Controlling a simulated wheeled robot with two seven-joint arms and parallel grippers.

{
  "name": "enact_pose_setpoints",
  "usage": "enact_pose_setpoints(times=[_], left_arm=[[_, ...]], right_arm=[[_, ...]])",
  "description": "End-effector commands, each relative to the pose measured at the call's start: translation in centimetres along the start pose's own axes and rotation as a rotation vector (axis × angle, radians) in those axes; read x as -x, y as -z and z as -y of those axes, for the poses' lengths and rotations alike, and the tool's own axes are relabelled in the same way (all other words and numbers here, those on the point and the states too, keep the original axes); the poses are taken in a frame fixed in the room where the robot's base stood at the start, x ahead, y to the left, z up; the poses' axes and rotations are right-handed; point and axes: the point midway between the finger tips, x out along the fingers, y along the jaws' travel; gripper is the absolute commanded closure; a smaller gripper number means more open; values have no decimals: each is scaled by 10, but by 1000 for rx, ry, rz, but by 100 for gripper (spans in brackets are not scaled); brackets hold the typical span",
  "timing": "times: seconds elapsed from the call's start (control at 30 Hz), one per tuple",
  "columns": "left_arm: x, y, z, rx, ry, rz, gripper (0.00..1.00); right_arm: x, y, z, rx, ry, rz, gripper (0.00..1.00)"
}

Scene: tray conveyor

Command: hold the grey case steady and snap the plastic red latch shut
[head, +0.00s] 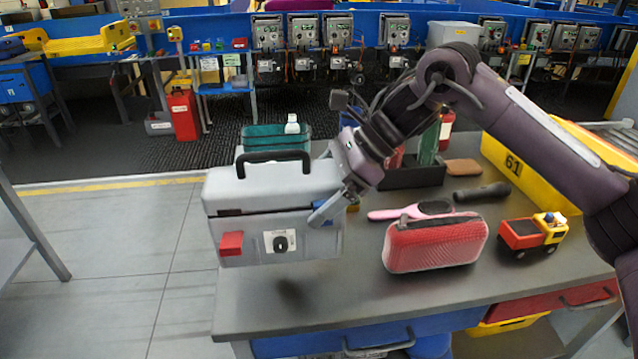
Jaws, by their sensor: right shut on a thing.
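The grey case (282,228) has a dark top handle (260,157) and hangs tilted over the table's left end, with a dark shadow below it. The red latch (231,243) is on the left of its front face and appears swung down. A smaller dark red piece is above it at the dark seam under the lid. My right gripper (326,211) is shut on the case's right end, beside a blue piece (322,207) that its fingers partly cover. My left gripper is not in view.
On the dark table (350,293) are a red ribbed case (436,243), a toy truck (532,235), a pink brush (397,213) and a yellow crate (520,166). A teal bin (262,139) is behind the grey case. The table's front middle is clear.

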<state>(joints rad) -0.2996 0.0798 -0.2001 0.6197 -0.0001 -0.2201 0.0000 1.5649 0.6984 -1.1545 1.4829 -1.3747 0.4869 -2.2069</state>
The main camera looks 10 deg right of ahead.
Motion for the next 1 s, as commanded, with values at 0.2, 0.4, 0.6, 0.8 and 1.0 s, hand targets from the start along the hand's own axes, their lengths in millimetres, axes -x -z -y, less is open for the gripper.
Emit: enact_pose_setpoints(times=[0.2,0.4,0.6,0.8,1.0], left_arm=[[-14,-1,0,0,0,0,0],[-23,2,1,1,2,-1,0],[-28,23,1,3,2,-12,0],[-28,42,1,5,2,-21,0],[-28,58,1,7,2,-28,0]], right_arm=[[-15,14,0,4,2,5,58],[-28,27,0,3,2,4,58],[-40,39,0,3,3,5,58],[-49,49,1,3,3,5,58],[-57,57,0,3,3,5,58]])
